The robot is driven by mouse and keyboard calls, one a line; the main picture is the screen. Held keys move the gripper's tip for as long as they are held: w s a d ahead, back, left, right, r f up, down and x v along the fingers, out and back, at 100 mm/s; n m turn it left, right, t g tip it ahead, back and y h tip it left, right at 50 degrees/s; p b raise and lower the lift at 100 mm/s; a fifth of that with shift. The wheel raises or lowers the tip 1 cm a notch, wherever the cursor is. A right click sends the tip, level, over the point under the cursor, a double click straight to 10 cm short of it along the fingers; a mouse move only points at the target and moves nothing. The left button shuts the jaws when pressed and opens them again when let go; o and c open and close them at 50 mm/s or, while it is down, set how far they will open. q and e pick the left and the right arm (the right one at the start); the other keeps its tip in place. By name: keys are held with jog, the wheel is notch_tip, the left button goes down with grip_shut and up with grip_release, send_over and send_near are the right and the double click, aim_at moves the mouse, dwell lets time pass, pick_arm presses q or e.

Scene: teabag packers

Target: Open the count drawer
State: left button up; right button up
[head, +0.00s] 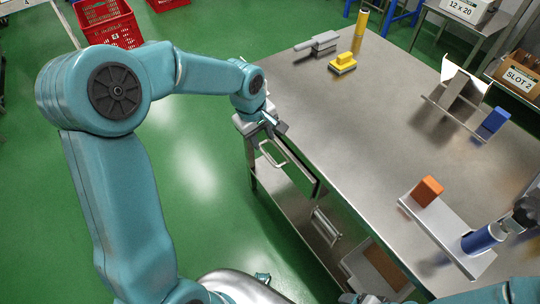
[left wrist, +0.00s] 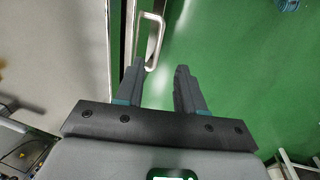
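The count drawer (head: 297,166) is under the near left edge of the steel table, with a pale bar handle (head: 273,156) on its front. I cannot tell for certain whether it is fully shut. My left gripper (head: 272,123) is by the table corner, just above and behind the handle. In the left wrist view my left gripper (left wrist: 158,72) is open and empty. There the handle (left wrist: 151,42) lies ahead of the fingertips, close to the left finger and not gripped.
A second handle (head: 325,226) shows lower down, above the lower shelf. The steel table (head: 370,130) carries a yellow block (head: 343,62), a grey tool (head: 318,43) and a tray (head: 446,232) with an orange block (head: 427,191).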

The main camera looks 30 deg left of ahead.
aim_at(270, 159)
pick_arm(q)
jog(key=f, duration=0.3)
jog(key=w+f, duration=0.1)
jog(key=f, duration=0.2)
jog(key=w+f, duration=0.1)
jog(key=f, duration=0.3)
jog(key=shift+d+b, duration=0.3)
jog(key=shift+d, duration=0.1)
grip_shut()
